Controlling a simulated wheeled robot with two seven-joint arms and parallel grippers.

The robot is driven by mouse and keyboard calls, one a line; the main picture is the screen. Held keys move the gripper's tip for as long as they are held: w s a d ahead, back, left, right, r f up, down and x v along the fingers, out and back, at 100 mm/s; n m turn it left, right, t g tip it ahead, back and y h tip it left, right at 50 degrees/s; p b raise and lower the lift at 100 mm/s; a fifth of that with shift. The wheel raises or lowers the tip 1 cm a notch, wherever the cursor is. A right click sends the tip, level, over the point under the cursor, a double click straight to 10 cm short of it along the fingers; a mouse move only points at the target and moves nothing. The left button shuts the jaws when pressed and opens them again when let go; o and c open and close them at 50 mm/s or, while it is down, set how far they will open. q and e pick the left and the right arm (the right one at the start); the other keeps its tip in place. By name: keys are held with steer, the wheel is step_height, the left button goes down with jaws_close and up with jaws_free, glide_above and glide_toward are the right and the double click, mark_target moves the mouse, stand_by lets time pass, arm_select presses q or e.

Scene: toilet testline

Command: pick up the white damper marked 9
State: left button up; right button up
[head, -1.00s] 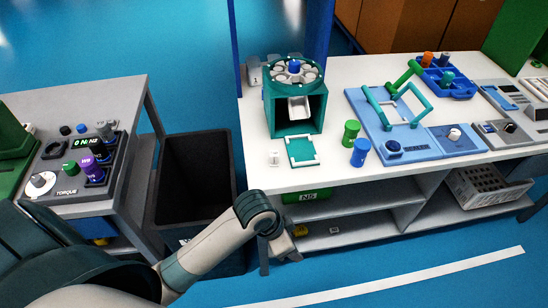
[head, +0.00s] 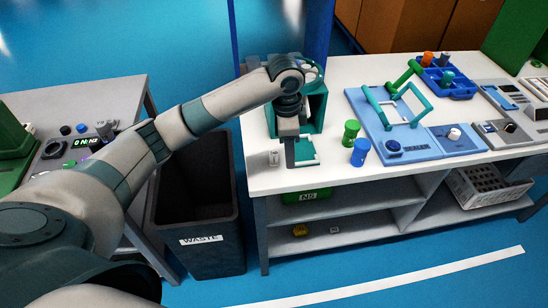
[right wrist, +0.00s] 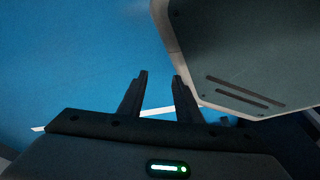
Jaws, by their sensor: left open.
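No number 9 can be read on any white part, so I cannot tell which one is the damper. A teal dispenser housing (head: 316,108) stands at the table's left end, with white parts in its round top (head: 310,73), partly hidden by my left arm. My left gripper (head: 290,163) points down in front of the housing, over a green-edged white pad (head: 306,153); it is open, and its fingertips are hard to make out. A small white block (head: 274,158) with a dark mark stands just left of it. My right gripper (right wrist: 160,78) is open and empty above blue floor.
Green (head: 351,132) and blue (head: 360,152) cylinders stand right of the pad. A blue fixture board (head: 372,125) with teal handles lies further right. A black waste bin (head: 212,255) stands on the floor left of the white table (head: 320,177).

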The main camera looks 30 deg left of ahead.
arm_select(q)
step_height(320, 180, up, 9)
glide_above(273, 153)
steer(key=shift+r+g+y, duration=0.2)
steer(key=shift+g+y, duration=0.1)
arm_select(e)
steer(key=s+d+f, duration=0.1)
steer(key=s+f, duration=0.3)
steer(key=s, duration=0.2)
arm_select(q)
step_height(273, 153, down, 8)
steer(key=shift+s+p, duration=0.1)
steer(key=shift+p, duration=0.95)
step_height(273, 153, down, 4)
steer(key=shift+d+r+p, duration=0.1)
steer(key=shift+r+p, duration=0.15)
steer(key=shift+p, duration=0.1)
steer(key=shift+f, duration=0.4)
arm_select(e)
steer(key=shift+g, duration=0.8)
steer(key=s, duration=0.1)
steer(key=s+d+r, duration=0.1)
steer(key=s, duration=0.1)
steer(key=s+d, duration=0.1)
steer(key=s, duration=0.1)
steer(key=shift+s+d+r, duration=0.1)
steer(key=shift+r, duration=0.05)
